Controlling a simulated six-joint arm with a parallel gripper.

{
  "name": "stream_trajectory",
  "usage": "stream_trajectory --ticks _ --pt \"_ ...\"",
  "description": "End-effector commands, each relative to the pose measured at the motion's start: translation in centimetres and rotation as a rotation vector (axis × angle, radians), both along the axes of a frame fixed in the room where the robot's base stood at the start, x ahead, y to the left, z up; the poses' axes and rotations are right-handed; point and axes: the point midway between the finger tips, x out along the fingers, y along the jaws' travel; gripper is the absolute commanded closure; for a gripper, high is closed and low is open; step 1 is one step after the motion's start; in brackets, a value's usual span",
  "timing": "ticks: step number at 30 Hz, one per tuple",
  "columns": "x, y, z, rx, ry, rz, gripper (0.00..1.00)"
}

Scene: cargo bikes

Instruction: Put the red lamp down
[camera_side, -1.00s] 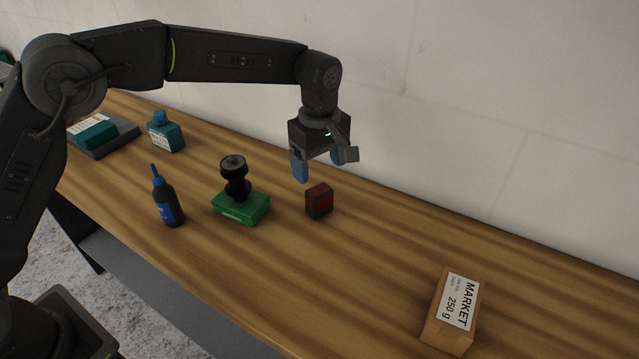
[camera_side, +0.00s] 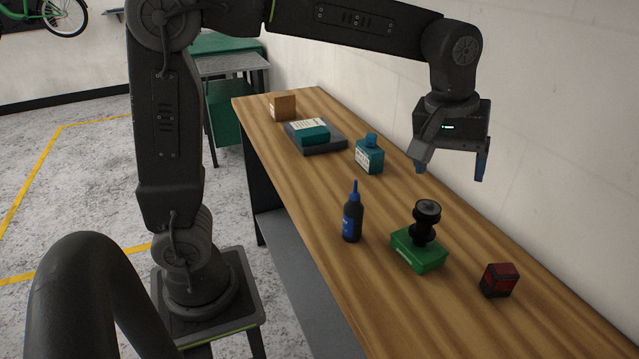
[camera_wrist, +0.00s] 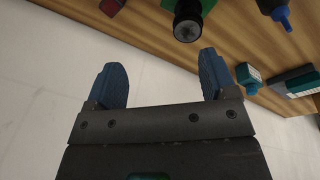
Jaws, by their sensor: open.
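The red lamp (camera_side: 499,281) is a small black block with a red face. It stands on the wooden bench at the lower right of the side view, apart from my gripper. In the wrist view the lamp (camera_wrist: 112,6) is cut by the top edge. My gripper (camera_side: 450,172) is raised above the bench near the wall, up and to the left of the lamp in the side view. Its blue fingers (camera_wrist: 165,80) are apart with nothing between them in the wrist view.
A green box (camera_side: 419,251) with a black knob-shaped part on it (camera_side: 427,212) stands beside the lamp. A dark bottle (camera_side: 352,218), a teal bottle (camera_side: 369,157), a dark tray (camera_side: 327,146) and a cardboard box (camera_side: 283,107) stand farther along. The wall (camera_side: 560,120) runs behind the bench.

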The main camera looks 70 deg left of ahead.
Motion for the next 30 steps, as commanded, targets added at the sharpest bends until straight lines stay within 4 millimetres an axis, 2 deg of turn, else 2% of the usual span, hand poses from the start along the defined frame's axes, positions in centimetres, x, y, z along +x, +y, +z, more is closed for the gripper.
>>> stream_trajectory --ticks 1,4,9,12,15,21,30 --pt "-2.2 1.2 0.8 0.012 -0.036 -0.055 0.22" --pt "-6.1 3.0 1.2 0.049 -0.097 -0.183 0.22" --pt "-12.4 5.4 0.1 0.134 -0.196 -0.393 0.22" --pt "-15.3 6.2 -1.2 0.188 -0.239 -0.495 0.22" --pt "-17.3 6.8 -2.4 0.231 -0.266 -0.568 0.22" --pt "-18.7 7.1 -3.6 0.269 -0.288 -0.633 0.22" --pt "-18.7 7.1 -3.6 0.270 -0.287 -0.636 0.22"
